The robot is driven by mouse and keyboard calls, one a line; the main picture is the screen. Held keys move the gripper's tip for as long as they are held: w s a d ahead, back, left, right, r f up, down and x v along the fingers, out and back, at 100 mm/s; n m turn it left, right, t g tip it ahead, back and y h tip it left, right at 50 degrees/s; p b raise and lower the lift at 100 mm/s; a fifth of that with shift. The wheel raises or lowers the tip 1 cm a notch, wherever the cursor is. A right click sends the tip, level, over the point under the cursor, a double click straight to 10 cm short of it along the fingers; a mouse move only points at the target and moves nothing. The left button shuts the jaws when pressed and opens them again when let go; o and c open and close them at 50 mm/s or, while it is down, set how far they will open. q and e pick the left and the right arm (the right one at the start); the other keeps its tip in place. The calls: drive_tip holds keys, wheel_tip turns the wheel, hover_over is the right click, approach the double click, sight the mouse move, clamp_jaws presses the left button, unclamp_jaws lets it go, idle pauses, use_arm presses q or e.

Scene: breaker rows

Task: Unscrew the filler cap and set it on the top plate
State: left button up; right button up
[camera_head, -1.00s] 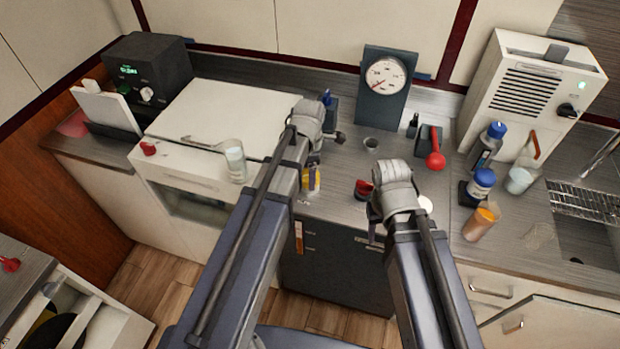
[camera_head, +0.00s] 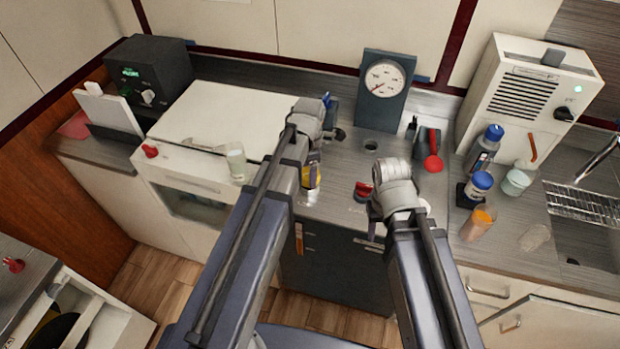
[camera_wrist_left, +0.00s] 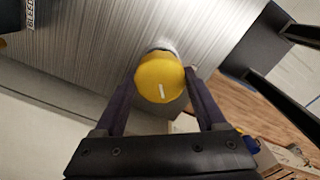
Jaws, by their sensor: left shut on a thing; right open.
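The yellow filler cap (camera_wrist_left: 160,82) has a white line on its face. In the left wrist view it sits between the two dark fingers of my left gripper (camera_wrist_left: 163,100), which is shut on it. A silvery neck (camera_wrist_left: 163,47) shows just behind the cap; I cannot tell whether they are still joined. In the head view the cap (camera_head: 306,178) shows below my left wrist, partly covered by a finger. The brushed-metal top plate (camera_head: 335,200) lies around and under it. My right gripper (camera_head: 374,230) is open near the plate's front edge, mostly hidden by its wrist.
A red knob (camera_head: 363,189) stands between my grippers. Behind are a small round opening (camera_head: 371,145), a dial gauge (camera_head: 384,78) and a red-handled part (camera_head: 432,163). Bottles and cups (camera_head: 480,185) crowd the right side. Bare plate shows between my wrists.

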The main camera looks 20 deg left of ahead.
use_arm(q)
drive_tip(key=shift+r+p, duration=1.55)
drive_tip(key=shift+r, duration=0.1)
use_arm(e)
drive_tip(key=shift+r, duration=1.65)
